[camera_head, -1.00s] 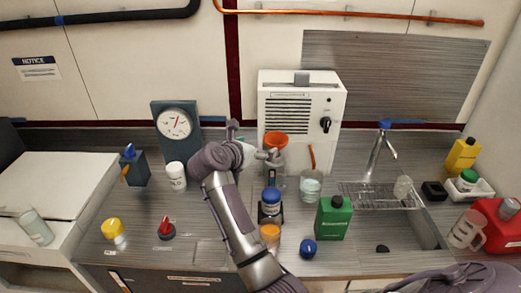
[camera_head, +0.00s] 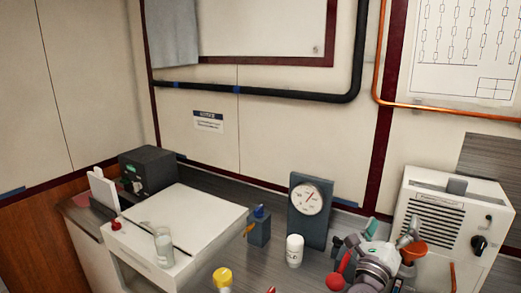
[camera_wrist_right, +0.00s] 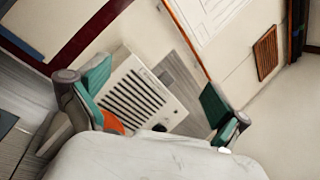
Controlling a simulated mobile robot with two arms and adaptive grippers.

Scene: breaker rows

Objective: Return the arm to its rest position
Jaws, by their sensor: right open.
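My right gripper (camera_head: 388,238) shows at the lower right of the head view, in front of the white vented unit (camera_head: 440,218). In the right wrist view my right gripper (camera_wrist_right: 155,88) has its two teal-padded fingers wide apart, with nothing between them. The white vented unit (camera_wrist_right: 140,98) stands beyond the fingers there, tilted in the picture. The rest of my right arm is cut off by the lower edge of the head view. My left gripper is not in view.
An orange funnel (camera_head: 413,250) is close beside the right gripper. A dial gauge (camera_head: 308,203), a white bottle (camera_head: 294,251) and a blue-topped container (camera_head: 259,228) stand left of it. The wall with pipes rises behind.

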